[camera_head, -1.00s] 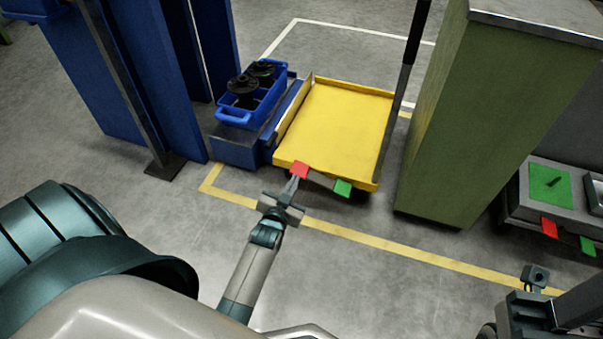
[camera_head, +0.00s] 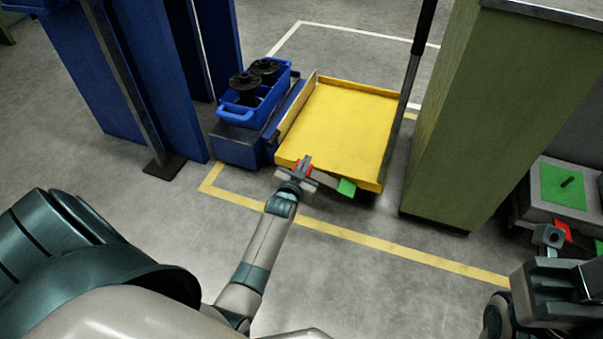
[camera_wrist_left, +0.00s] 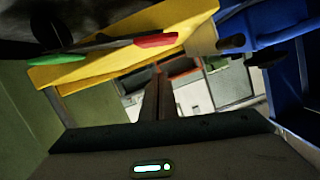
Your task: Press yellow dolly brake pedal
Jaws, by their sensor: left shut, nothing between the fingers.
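The yellow dolly (camera_head: 338,125) stands on the floor ahead. At its near edge are a red pedal (camera_head: 312,173) and, to the right, a green pedal (camera_head: 346,188). My left gripper (camera_head: 305,162) is shut and empty and covers part of the red pedal in the head view. In the left wrist view the shut fingers (camera_wrist_left: 158,92) point toward the dolly edge. The red pedal (camera_wrist_left: 155,40) lies above their tips with a visible gap, and the green pedal (camera_wrist_left: 57,58) is farther left. My right gripper (camera_head: 549,238) is at lower right; its jaws are unclear.
A blue dolly (camera_head: 236,145) with a blue bin (camera_head: 240,115) of black spools stands left of the yellow dolly. A green cabinet (camera_head: 465,120) stands close on its right. A grey unit (camera_head: 555,205) with a red pedal is farther right. Floor in front is clear.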

